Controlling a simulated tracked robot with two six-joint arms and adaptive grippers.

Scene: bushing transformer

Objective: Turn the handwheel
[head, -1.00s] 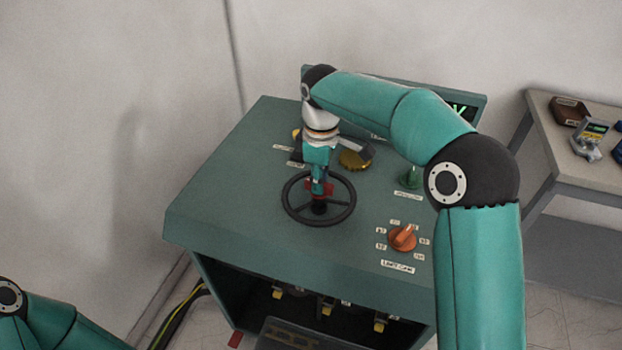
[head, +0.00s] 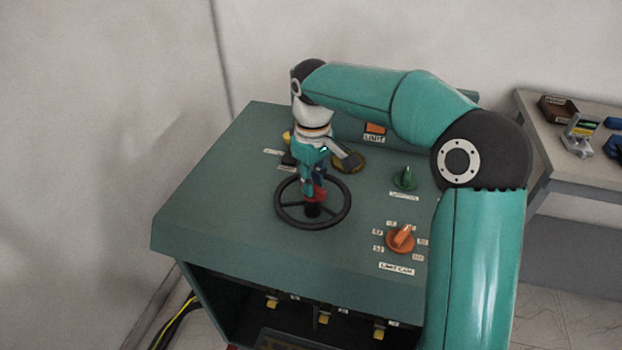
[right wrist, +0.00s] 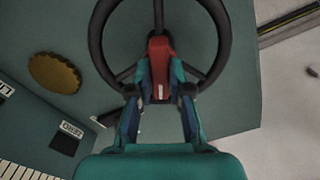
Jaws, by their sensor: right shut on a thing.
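The dark handwheel (head: 312,227) lies flat on top of the green cabinet, a thin ring with spokes and a central post. My right gripper (head: 313,190) points down over its middle and is shut on a red piece at the hub. In the right wrist view the two fingers (right wrist: 160,92) sit either side of the red piece (right wrist: 160,62), with the wheel rim (right wrist: 97,45) around and beyond them. The fingers hide part of the spokes. My left gripper is out of view.
The cabinet top (head: 215,215) also carries an orange limit cam knob (head: 401,240), a green knob (head: 404,178) and a yellow-brown round cap (right wrist: 54,73). A side table (head: 535,105) with small items stands at the right. Cables (head: 175,322) run at lower left.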

